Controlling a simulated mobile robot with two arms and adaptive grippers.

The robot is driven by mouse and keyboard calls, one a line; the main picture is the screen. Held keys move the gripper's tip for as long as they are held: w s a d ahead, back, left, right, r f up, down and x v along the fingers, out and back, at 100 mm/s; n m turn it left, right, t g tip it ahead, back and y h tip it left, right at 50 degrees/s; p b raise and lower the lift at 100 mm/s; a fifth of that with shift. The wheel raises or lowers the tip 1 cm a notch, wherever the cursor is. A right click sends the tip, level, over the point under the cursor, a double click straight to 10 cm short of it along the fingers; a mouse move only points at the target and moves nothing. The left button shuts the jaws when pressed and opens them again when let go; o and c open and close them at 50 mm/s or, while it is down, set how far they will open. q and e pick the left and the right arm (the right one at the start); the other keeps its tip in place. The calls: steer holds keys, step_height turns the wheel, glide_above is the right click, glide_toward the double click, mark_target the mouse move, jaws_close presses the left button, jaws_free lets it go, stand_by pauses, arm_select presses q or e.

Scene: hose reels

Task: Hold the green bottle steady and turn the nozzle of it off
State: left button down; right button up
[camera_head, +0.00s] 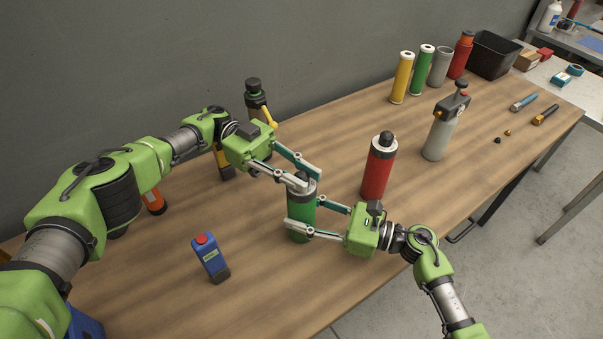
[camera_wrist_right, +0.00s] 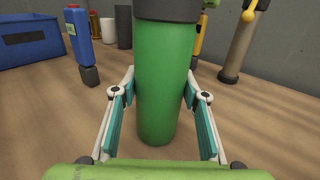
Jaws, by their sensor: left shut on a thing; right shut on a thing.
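The green bottle (camera_head: 302,215) stands upright on the table near its front edge. It also fills the middle of the right wrist view (camera_wrist_right: 165,80), with a dark collar (camera_wrist_right: 168,9) at its top. My right gripper (camera_head: 308,221) is shut on the bottle's body from the right, one finger on each side. My left gripper (camera_head: 301,181) reaches in from the upper left and is shut on the nozzle (camera_head: 299,177) at the bottle's top. The fingers hide much of the nozzle, so its setting cannot be told.
A red bottle (camera_head: 378,170) stands close to the right, with a grey sprayer (camera_head: 439,130) beyond. A small blue bottle (camera_head: 210,258) stands at left. A dark canister (camera_head: 255,98) is behind my left gripper. Several cylinders (camera_head: 421,73) and a black bin (camera_head: 494,55) are farther back.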

mark_target(302, 175)
arm_select(q)
steer(key=c, duration=1.8)
jaws_free()
steer(key=shift+r, duration=0.15)
step_height(302, 175, up, 10)
steer(key=shift+f, duration=0.1)
